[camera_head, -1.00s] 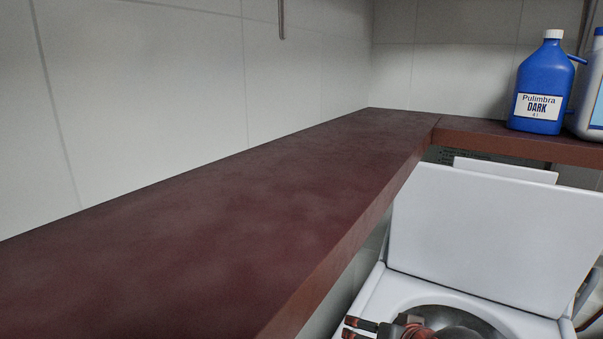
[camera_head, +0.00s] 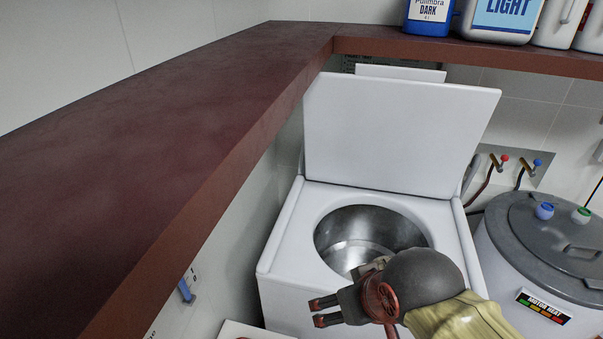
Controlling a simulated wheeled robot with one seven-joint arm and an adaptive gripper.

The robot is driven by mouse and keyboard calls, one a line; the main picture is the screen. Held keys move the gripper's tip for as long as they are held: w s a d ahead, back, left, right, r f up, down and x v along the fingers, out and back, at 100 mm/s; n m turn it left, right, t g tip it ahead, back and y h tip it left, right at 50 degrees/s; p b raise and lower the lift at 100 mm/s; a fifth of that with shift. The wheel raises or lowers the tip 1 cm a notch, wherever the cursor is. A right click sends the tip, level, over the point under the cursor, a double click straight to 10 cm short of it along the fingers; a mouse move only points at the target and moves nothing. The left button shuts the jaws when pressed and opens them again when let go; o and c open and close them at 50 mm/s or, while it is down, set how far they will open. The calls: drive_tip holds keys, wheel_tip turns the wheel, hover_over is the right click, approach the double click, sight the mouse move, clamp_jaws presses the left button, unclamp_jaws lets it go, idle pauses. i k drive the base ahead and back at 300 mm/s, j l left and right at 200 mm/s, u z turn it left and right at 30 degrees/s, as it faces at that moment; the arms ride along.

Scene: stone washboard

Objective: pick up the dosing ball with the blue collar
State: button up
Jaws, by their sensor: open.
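A small dosing ball with a blue collar (camera_head: 544,211) sits on the dark grey lid of a round white washer at the right. A similar one with a green collar (camera_head: 581,215) sits just to its right on the same lid. My gripper (camera_head: 316,312) is at the lower middle, in front of the open top-loading washer. Its two fingers point left and are apart, with nothing between them. It is well to the left of both balls and apart from them.
The open washer (camera_head: 286,240) has its lid (camera_head: 400,130) raised and a steel drum showing. The grey lid (camera_head: 515,215) has a handle. A dark red shelf (camera_head: 130,140) runs along the left and back, with bottles including a blue one (camera_head: 430,16) on it. Taps (camera_head: 503,160) are on the back wall.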

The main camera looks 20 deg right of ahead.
sight(545, 211)
drive_tip(key=z, duration=2.1)
